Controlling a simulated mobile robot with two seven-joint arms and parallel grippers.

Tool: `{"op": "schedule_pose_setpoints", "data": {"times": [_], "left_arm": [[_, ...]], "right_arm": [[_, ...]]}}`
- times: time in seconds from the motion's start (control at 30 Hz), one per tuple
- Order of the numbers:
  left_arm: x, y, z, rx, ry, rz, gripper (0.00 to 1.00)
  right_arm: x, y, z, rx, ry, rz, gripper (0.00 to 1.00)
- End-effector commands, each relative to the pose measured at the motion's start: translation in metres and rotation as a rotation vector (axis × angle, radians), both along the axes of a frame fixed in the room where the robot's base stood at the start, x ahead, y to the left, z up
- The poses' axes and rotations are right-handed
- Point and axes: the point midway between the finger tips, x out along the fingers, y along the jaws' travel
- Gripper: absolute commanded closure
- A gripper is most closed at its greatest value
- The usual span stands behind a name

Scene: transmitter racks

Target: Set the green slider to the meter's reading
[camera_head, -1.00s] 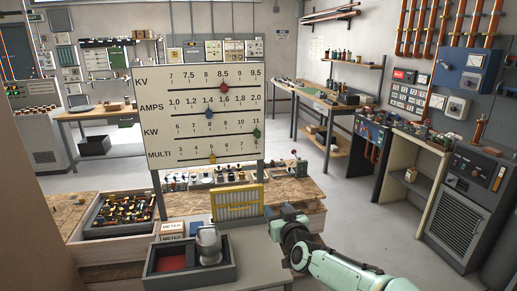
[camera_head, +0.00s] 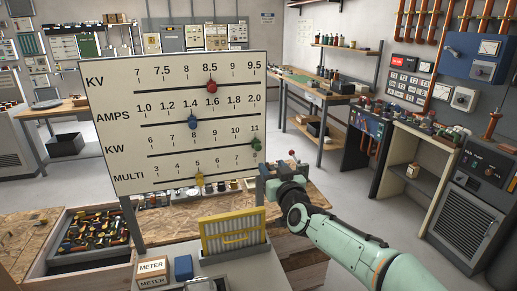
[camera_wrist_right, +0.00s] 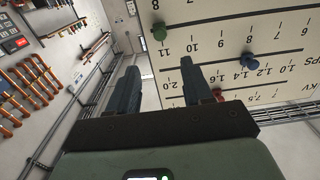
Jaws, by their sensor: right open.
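The white scale board (camera_head: 105,100) has rows marked KV, AMPS, KW and MULTI. The green slider (camera_head: 256,143) sits at the right end of the KW row, at about 11. It also shows in the right wrist view (camera_wrist_right: 159,32), beside the 11. My right gripper (camera_head: 266,172) is at the board's lower right edge, below the green slider. In the right wrist view its fingers (camera_wrist_right: 160,84) are apart and empty, with the green slider beyond their tips. A white-faced meter (camera_head: 489,47) is on the blue wall box; its reading is too small to tell. My left gripper is out of view.
The red slider (camera_head: 212,85) is near 8.5, the blue slider (camera_head: 193,121) near 1.4 and the yellow slider (camera_head: 199,178) near 5. A yellow-framed rack (camera_head: 234,237) and a box marked METER (camera_head: 152,268) stand below the board. Grey floor is open to the right.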

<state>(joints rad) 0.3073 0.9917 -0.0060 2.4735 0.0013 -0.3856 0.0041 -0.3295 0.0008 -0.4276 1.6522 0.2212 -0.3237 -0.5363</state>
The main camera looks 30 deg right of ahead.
Motion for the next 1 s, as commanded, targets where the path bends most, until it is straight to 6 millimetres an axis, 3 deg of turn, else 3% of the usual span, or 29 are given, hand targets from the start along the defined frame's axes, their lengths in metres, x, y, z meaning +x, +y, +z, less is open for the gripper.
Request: {"op": "schedule_pose_setpoints", "data": {"times": [0.27,0.6,0.8,1.0], "left_arm": [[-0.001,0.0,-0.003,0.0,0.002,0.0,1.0],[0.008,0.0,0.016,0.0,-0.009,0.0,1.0],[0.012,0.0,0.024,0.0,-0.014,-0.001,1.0],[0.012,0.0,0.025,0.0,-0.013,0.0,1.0]], "right_arm": [[0.046,-0.011,-0.003,-0.004,0.004,-0.002,0.5],[0.101,-0.025,0.001,-0.001,0.003,-0.002,0.5],[0.117,-0.028,0.0,-0.001,0.002,0.0,0.5],[0.119,-0.029,-0.001,-0.001,0.001,0.0,0.5]]}}
